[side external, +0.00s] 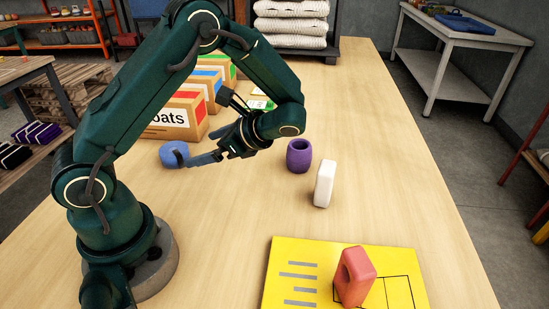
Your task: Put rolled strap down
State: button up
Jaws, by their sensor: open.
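A blue rounded piece (170,153), which looks like the rolled strap, rests on the table in front of the cardboard boxes. My gripper (190,159) is open, low over the table, with its fingers pointing left at the blue piece. A fingertip overlaps the blue piece in this view; I cannot tell whether they touch. My gripper's far finger is partly hidden.
A purple hollow float (299,156) and an upright white block (324,184) stand right of my gripper. A red block with a hole (354,277) stands on a yellow marked board (290,272) in front. Boxes (182,116) stand behind. The right side of the table (420,190) is clear.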

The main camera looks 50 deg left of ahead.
jog(key=s+d+r+n+t+h, duration=0.2)
jog(key=d+r+n+t+h, duration=0.2)
jog(key=d, duration=0.3)
jog(key=s+d+r+n+t+h, duration=0.2)
jog(key=d+r+n+t+h, duration=0.3)
jog(key=d+n+t+h, duration=0.1)
jog(key=shift+s+d+r+n+t, duration=0.25)
jog(key=shift+s+d+n+t, duration=0.25)
jog(key=shift+d, duration=0.7)
